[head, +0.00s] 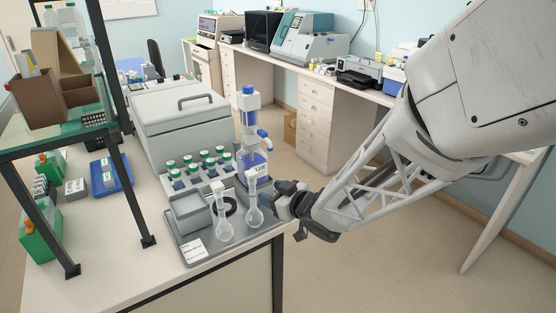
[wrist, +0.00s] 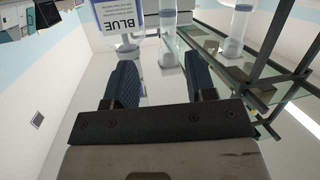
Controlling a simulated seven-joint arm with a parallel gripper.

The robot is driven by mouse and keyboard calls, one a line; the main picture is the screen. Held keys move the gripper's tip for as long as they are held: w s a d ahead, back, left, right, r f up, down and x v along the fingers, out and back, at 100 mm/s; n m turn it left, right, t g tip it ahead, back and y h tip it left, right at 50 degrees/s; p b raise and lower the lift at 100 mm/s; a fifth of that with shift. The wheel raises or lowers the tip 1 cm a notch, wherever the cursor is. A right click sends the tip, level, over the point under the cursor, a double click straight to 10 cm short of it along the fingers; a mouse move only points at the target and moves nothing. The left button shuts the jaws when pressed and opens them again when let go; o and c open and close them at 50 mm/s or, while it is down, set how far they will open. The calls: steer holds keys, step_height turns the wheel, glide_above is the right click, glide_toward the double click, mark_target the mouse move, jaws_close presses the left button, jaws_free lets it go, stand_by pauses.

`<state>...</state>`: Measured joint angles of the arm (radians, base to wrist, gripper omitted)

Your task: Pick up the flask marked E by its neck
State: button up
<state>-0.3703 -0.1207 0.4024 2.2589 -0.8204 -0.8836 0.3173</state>
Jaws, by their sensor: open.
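Two clear round-bottomed flasks with tall necks stand on the grey tray (head: 195,256) in the head view, a left flask (head: 223,225) and a right flask (head: 254,214). I cannot read a letter E on either. My gripper (head: 281,204) is just right of the right flask, at about its body and lower neck height. In the wrist view my gripper (wrist: 162,78) has its two blue fingers apart with nothing held. A clear neck (wrist: 170,50) shows beyond the gap between the fingertips; another clear neck (wrist: 234,45) is farther right.
A blue-capped bottle (head: 251,162) labelled BLUE stands close behind the right flask; its label (wrist: 118,16) shows in the wrist view. Several green-capped bottles (head: 200,166) and a grey box (head: 190,213) are nearby. A dark-framed shelf (head: 137,195) stands left.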

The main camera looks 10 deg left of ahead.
mark_target(223, 207)
steer(key=s+a+f+n+g+y, duration=0.3)
steer(key=s+a+g+y, duration=0.1)
steer(key=a, duration=0.4)
steer(key=shift+s+f+g+y, duration=0.25)
steer(key=shift+s+g+y, duration=0.05)
steer(key=shift+s+g, duration=0.2)
steer(key=shift+w+a, duration=0.15)
steer(key=shift+a, duration=0.45)
steer(key=shift+w+a, duration=0.15)
steer(key=shift+a, duration=0.45)
steer(key=shift+w+a+f, duration=0.1)
steer(key=shift+w+a, duration=0.15)
steer(key=shift+a, duration=1.05)
steer(key=shift+w+a, duration=0.2)
steer(key=shift+a, duration=1.1)
steer(key=shift+c, duration=0.5)
steer(key=c, duration=0.7)
